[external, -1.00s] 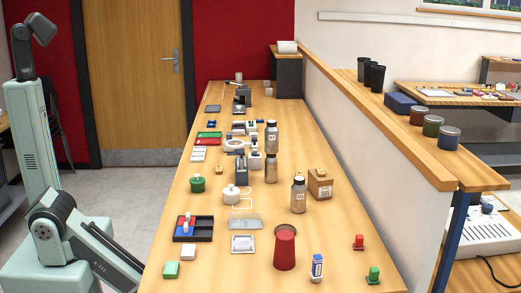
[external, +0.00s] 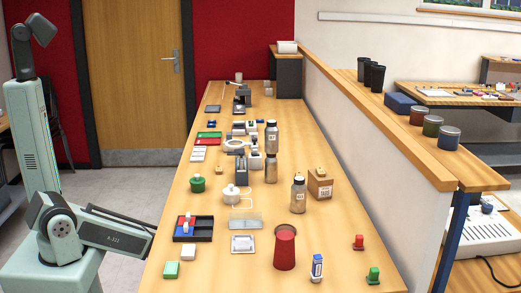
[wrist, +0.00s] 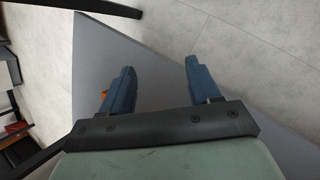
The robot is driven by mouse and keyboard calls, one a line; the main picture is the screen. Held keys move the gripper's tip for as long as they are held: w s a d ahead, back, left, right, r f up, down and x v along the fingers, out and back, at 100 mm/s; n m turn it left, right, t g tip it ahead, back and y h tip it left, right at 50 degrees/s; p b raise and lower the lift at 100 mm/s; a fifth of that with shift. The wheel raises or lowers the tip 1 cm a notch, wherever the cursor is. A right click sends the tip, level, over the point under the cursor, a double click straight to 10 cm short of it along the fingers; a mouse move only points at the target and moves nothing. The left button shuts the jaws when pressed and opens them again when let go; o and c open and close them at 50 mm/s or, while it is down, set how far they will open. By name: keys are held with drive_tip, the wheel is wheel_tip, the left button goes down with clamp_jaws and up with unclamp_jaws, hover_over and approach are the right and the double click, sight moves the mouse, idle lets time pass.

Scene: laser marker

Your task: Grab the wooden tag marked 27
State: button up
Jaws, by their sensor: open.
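I cannot make out a tag reading 27 in either view. In the external view a wooden block (external: 320,186) with a white printed label stands on the right of the bench, its marking too small to read.
The long wooden bench (external: 340,262) holds several items. A low wall (external: 375,160) runs along the right side.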

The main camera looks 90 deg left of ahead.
drive_tip(key=s+a+r+n+t+y, duration=0.1)
drive_tip(key=s+a+r, duration=0.25)
drive_tip(key=a, duration=0.65)
drive_tip(key=s+a+r+n+t+y, duration=0.15)
drive_tip(key=a+r, duration=0.25)
drive_tip(key=a, duration=0.7)
drive_tip(key=s+a+r+t+y, duration=0.1)
drive_tip(key=s+a+r+y, duration=0.2)
drive_tip(key=a, duration=0.7)
drive_tip(key=s+a+r+n+g+y, duration=0.3)
drive_tip(key=s+a+r+y, duration=0.1)
drive_tip(key=s+a+r, duration=1.7)
wheel_tip(320, 180, up, 25)
drive_tip(key=n+h, duration=0.4)
drive_tip(key=n, duration=0.4)
hover_over(219, 169)
drive_tip(key=shift+t, duration=0.35)
drive_tip(key=f, duration=0.6)
drive_tip(key=shift+s+a+f, duration=0.1)
drive_tip(key=shift+s+f, duration=0.1)
drive_tip(key=shift+f, duration=0.05)
drive_tip(key=shift+w+a+f, duration=0.1)
drive_tip(key=shift+f, duration=1.6)
drive_tip(key=shift+w+a+f, duration=0.1)
drive_tip(key=shift+f, duration=1.55)
